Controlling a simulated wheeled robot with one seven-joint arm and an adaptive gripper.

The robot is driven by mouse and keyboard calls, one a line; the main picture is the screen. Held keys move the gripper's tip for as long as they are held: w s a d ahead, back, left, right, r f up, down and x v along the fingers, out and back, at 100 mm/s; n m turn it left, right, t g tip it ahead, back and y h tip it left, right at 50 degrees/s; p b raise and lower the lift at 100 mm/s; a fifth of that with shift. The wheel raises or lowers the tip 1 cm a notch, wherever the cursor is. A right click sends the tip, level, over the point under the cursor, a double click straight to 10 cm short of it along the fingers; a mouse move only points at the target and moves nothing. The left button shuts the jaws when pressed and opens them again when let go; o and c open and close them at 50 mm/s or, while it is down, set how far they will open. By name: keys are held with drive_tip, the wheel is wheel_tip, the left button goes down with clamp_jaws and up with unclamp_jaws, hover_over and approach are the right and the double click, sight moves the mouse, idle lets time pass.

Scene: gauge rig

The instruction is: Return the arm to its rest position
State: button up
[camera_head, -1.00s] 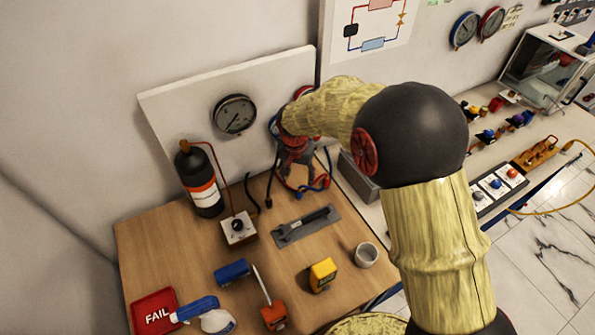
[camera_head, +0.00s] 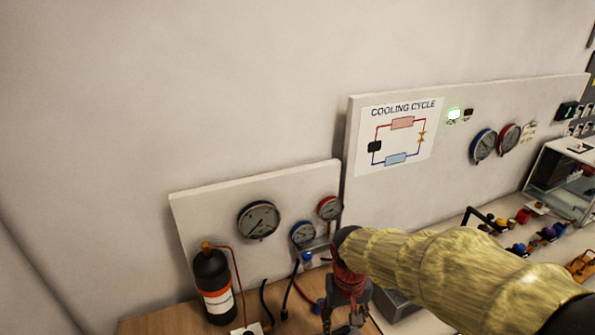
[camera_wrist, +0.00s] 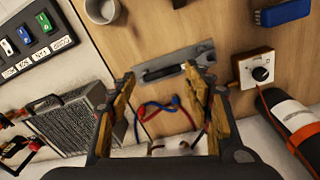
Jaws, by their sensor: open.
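My arm in its yellowish sleeve (camera_head: 440,265) reaches in from the lower right of the head view. My gripper (camera_head: 345,318) hangs at its end, low in the picture, in front of the gauge panel. In the wrist view my gripper (camera_wrist: 160,72) is open, with nothing between its fingers. Beyond the fingertips lie a grey tool in a flat grey holder (camera_wrist: 172,66) and red and blue hoses (camera_wrist: 160,108) on the wooden table.
A black bottle (camera_head: 213,285) stands left of my gripper, also in the wrist view (camera_wrist: 295,125). Gauges (camera_head: 258,220) hang on the panel behind. A knob box (camera_wrist: 259,72), a cup (camera_wrist: 101,10) and a grey finned block (camera_wrist: 78,122) surround the gripper. The wall above is clear.

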drive_tip(key=s+d+r+t+b, duration=0.2)
drive_tip(key=s+d+r+t, duration=0.3)
drive_tip(key=s+r, duration=0.9)
drive_tip(key=shift+s+d+m, duration=0.35)
drive_tip(key=shift+d+m, duration=0.05)
drive_tip(key=shift+d, duration=0.95)
